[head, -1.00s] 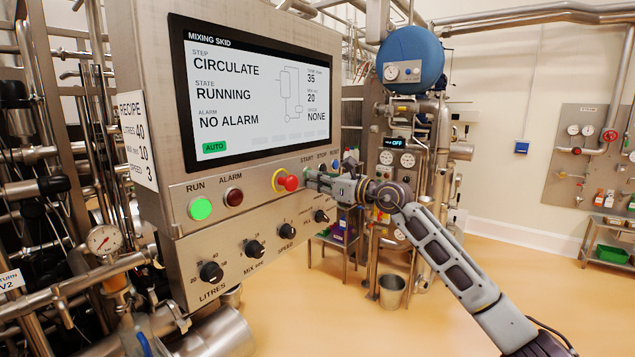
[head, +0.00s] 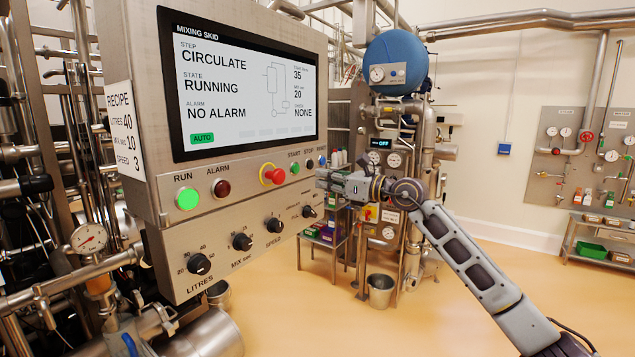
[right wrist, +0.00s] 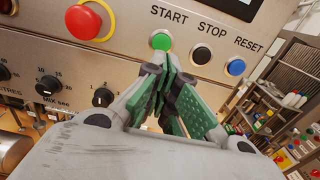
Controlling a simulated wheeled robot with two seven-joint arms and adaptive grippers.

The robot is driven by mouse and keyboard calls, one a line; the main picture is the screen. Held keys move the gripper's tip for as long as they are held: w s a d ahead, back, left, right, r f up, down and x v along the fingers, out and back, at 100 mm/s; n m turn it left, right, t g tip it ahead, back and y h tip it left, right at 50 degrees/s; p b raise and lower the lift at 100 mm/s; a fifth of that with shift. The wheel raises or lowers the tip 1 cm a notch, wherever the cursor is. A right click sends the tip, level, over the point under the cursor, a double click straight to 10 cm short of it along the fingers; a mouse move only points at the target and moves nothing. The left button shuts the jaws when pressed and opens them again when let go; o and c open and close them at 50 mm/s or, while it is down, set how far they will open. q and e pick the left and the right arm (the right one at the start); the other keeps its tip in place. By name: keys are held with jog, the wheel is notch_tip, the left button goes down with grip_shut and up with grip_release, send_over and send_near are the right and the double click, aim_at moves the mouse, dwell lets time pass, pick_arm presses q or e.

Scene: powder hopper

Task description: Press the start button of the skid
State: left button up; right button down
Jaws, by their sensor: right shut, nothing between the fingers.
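The green start button (head: 295,168) sits on the skid's steel panel (head: 215,240), to the right of the red emergency button (head: 273,175). It also shows in the right wrist view (right wrist: 160,40), under the START label. My right gripper (head: 320,178) is shut and empty, in front of the panel and a little right of the start button in the head view. In the right wrist view its green fingertips (right wrist: 168,62) are just below the start button, with the button face uncovered. The screen (head: 240,85) reads CIRCULATE, RUNNING, NO ALARM. My left gripper is not in view.
The black stop button (right wrist: 201,54) and blue reset button (right wrist: 235,67) are close to the right of start. Black knobs (head: 242,241) stick out below. A steel bucket (head: 380,290) stands on the floor; open floor lies to the right.

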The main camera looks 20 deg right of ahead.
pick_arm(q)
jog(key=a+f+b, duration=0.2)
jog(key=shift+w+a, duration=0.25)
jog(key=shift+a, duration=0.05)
pick_arm(e)
jog(key=v, duration=0.6)
jog(key=shift+s+d, duration=0.15)
jog(key=shift+s, duration=0.15)
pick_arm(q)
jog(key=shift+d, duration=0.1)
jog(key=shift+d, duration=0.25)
